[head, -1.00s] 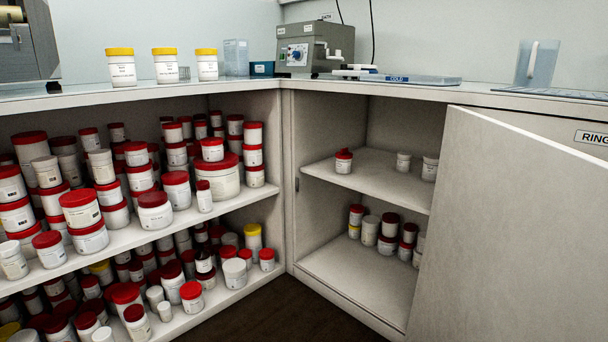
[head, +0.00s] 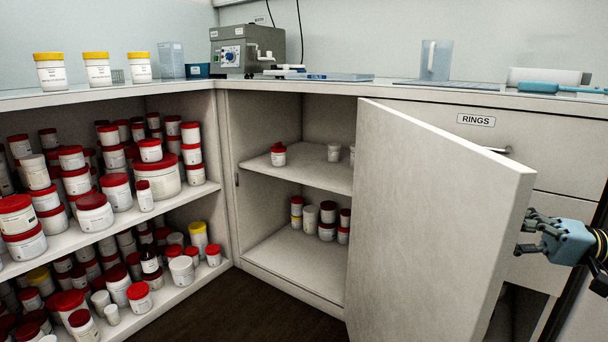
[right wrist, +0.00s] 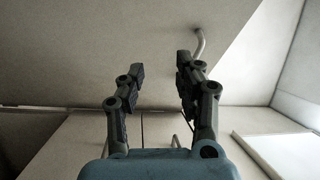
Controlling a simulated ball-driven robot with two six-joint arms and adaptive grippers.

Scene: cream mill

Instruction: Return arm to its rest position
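My right gripper (head: 528,232) is at the right edge of the head view, beside the free edge of the open cabinet door (head: 435,220). In the right wrist view its two fingers (right wrist: 158,80) stand apart with nothing between them. A curved metal handle (right wrist: 199,42) shows beyond the fingertips there; the fingers do not close on it. My left gripper is not in view.
The cabinet holds jars on two shelves (head: 300,172). Open shelves (head: 75,235) at left are crowded with red-lidded jars. A grey machine (head: 245,50), a clear jug (head: 435,60) and yellow-lidded jars (head: 98,70) stand on the counter. A drawer labelled RINGS (head: 476,120) is behind the door.

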